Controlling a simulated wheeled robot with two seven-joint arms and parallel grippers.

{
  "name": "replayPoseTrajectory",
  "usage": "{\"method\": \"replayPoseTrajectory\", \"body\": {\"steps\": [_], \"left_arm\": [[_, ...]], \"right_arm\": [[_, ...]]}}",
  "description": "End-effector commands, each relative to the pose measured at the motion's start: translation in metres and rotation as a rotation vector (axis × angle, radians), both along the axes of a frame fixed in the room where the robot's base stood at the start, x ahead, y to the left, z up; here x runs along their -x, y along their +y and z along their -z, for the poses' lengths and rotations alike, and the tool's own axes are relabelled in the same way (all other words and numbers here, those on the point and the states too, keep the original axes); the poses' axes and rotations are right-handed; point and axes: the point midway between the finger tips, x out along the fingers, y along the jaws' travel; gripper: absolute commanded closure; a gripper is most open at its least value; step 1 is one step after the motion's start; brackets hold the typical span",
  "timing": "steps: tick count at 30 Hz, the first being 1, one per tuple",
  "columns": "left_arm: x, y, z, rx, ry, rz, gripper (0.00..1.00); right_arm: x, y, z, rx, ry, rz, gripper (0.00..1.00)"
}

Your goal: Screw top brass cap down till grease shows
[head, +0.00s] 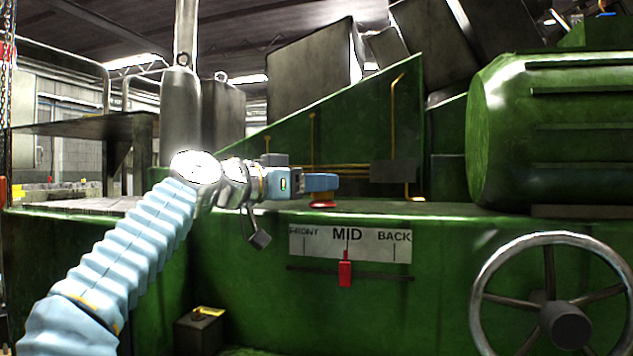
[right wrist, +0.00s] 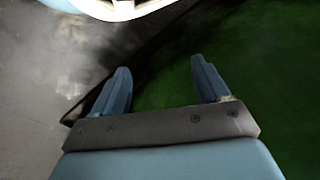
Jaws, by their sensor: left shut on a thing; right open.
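My left gripper (head: 322,184) reaches in from the left over the front ledge of the green machine. Its blue fingers are shut on a small part that they mostly cover. A red round rim (head: 323,205) shows right under the fingertips. I cannot make out a brass cap there, and no grease can be seen. Thin brass-coloured pipes (head: 396,115) run up the green sloped panel behind. My right gripper (right wrist: 160,80) shows only in the right wrist view, open and empty, with a dark edge and green surface beyond its fingers.
Below the ledge is a FRONT-MID-BACK plate (head: 350,244) with a red slider (head: 345,268) at MID. A handwheel (head: 553,300) stands at the lower right. A green motor-like cylinder (head: 550,130) sits above it. A dark box (head: 199,330) is low at left.

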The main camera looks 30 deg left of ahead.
Motion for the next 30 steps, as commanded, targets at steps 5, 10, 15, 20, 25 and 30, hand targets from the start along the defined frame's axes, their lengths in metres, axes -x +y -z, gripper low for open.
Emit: {"method": "replayPoseTrajectory", "body": {"steps": [5,10,15,20,25,30], "left_arm": [[-0.0018,0.0023,0.0010,-0.003,0.006,0.079,0.87],[-0.0021,0.0025,0.0020,-0.003,0.006,0.125,0.87],[-0.0021,0.0020,0.0026,-0.002,0.007,0.144,0.87],[-0.0023,0.0016,0.0033,-0.002,0.009,0.147,0.87],[-0.0024,0.0014,0.0038,-0.003,0.010,0.148,0.87],[-0.0022,0.0013,0.0032,-0.002,0.008,0.147,0.34]], "right_arm": [[0.0006,0.0017,-0.0050,-0.002,0.001,-0.003,0.25],[0.0009,0.0024,-0.0068,-0.003,0.001,-0.004,0.25],[0.0012,0.0028,-0.0071,-0.004,0.002,-0.005,0.25],[0.0011,0.0028,-0.0070,-0.004,0.002,-0.005,0.25],[0.0012,0.0027,-0.0069,-0.004,0.002,-0.005,0.25],[0.0011,0.0026,-0.0069,-0.004,0.002,-0.005,0.25]]}}
